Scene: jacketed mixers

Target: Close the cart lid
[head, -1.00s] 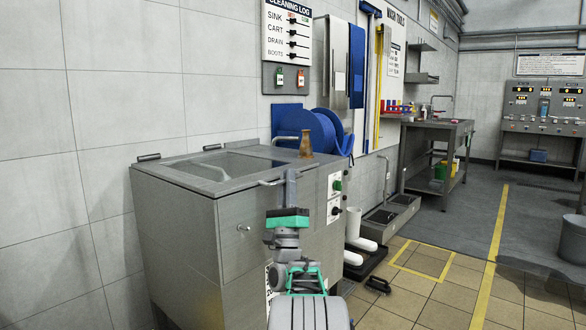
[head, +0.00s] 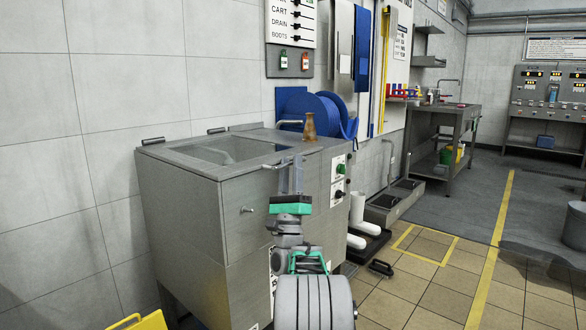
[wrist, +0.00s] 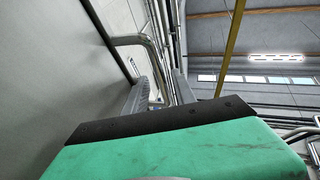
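The cart is a brushed steel cabinet (head: 180,220) at the left of the head view. Its lid (head: 185,160) lies about level on top, with a large dark pane and hinges at the wall side. I cannot tell whether a small gap remains under its front edge. A bent metal handle (head: 272,166) sticks out at the front right edge. My gripper (head: 291,170) is at this handle, fingers pointing up and apart. In the wrist view, a curved metal bar (wrist: 130,41) runs down towards the gap between my fingers (wrist: 162,90); firm contact is not visible.
A brown flask (head: 309,126) stands on the top's right part, near a blue hose reel (head: 310,108). A panel with a green knob (head: 340,169) is right of my gripper. A yellow object (head: 140,322) shows at bottom left.

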